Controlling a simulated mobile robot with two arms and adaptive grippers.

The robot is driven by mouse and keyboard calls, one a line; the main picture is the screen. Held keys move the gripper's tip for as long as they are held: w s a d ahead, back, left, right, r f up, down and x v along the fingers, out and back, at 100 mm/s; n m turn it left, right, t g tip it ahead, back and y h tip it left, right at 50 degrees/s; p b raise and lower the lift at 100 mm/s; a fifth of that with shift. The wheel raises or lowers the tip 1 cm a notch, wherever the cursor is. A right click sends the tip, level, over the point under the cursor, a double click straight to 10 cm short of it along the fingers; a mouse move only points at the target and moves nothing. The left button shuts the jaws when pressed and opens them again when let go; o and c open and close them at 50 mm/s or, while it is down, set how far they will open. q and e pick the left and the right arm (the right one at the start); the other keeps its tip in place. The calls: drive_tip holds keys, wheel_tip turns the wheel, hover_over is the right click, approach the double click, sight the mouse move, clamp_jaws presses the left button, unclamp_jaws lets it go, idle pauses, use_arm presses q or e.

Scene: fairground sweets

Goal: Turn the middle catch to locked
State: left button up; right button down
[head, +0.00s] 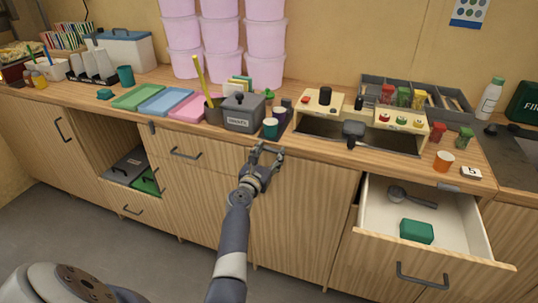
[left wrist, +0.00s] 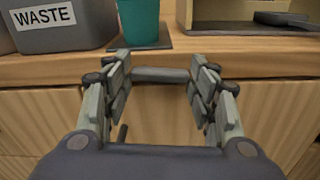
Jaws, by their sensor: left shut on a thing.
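The middle catch is a grey bar (left wrist: 160,75) on the front edge of the wooden counter, lying level along the edge in the left wrist view. My left gripper (left wrist: 162,92) has one finger at each end of it and is shut on it. In the head view my left gripper (head: 266,150) is at the counter edge and mostly hides the catch. Another catch (head: 152,127) is on the edge to the left and looks upright. A third catch (head: 448,187) is to the right and lies level, above the open drawer. My right gripper is not in view.
A grey waste bin (head: 240,114) and a teal cup (head: 270,128) stand just behind the gripper. A wooden stand (head: 410,136) is to the right. An open drawer (head: 482,250) sticks out at the right, holding a green box (head: 416,231) and a ladle.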

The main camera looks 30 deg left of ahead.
use_arm(q)
drive_tip(key=shift+f+m, duration=0.15)
drive_tip(key=shift+m, duration=0.65)
drive_tip(key=m, duration=0.1)
drive_tip(key=m+b, duration=0.1)
drive_tip(key=shift+a+f+m, duration=0.1)
drive_tip(key=shift+f+m, duration=0.1)
drive_tip(key=shift+m, duration=0.1)
drive_tip(key=m, duration=0.2)
drive_tip(key=m+b, duration=0.1)
drive_tip(key=shift+a+f+m, duration=0.15)
drive_tip(key=shift+m, duration=0.25)
drive_tip(key=m, duration=0.5)
drive_tip(key=shift+s+a+f, duration=0.1)
drive_tip(key=shift+a+f, duration=0.05)
drive_tip(key=shift+a, duration=0.2)
drive_tip(key=shift+a+m, duration=0.15)
drive_tip(key=shift+m, duration=0.7)
drive_tip(key=shift+a+m, duration=0.15)
drive_tip(key=shift+m, duration=0.7)
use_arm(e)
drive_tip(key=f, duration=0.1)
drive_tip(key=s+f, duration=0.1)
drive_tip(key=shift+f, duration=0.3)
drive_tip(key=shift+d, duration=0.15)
